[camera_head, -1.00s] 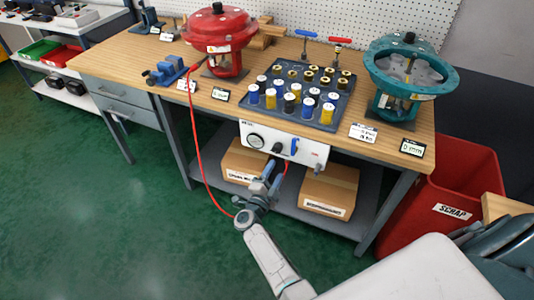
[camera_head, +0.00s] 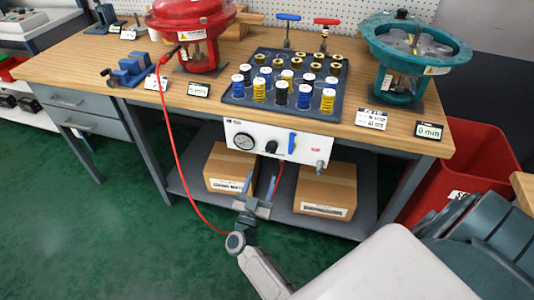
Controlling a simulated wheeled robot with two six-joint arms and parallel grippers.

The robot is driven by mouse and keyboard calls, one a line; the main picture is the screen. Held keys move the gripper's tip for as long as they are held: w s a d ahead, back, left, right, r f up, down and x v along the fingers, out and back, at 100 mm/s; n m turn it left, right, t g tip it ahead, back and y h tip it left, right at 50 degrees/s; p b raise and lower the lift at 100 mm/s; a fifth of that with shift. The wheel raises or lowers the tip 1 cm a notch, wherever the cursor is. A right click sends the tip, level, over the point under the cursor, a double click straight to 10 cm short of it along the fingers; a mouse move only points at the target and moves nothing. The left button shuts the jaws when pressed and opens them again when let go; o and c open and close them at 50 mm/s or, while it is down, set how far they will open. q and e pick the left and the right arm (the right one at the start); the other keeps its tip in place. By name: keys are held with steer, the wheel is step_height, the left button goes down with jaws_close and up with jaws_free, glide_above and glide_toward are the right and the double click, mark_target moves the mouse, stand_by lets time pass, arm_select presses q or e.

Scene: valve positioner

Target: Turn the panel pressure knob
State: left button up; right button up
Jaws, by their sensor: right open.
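The white control panel (camera_head: 237,133) hangs under the front edge of the workbench. On its face are a round gauge (camera_head: 244,141), the black pressure knob (camera_head: 271,146) in the middle and a blue lever (camera_head: 292,142) to the right of it. My left gripper is not in view.
A red hose (camera_head: 171,141) loops from the red actuator (camera_head: 192,20) down behind my right wrist. Cardboard boxes (camera_head: 325,191) stand on the shelf below. A tray (camera_head: 237,104) of springs and a teal valve (camera_head: 401,86) are on the bench. A red bin (camera_head: 480,150) stands right.

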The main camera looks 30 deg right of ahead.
mark_target(270, 152)
steer(key=p+x, duration=0.1)
steer(key=x, duration=0.8)
steer(key=shift+w+d, duration=0.2)
steer(key=shift+d, duration=0.1)
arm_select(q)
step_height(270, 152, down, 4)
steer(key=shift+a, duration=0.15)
arm_select(e)
steer(key=c, duration=1)
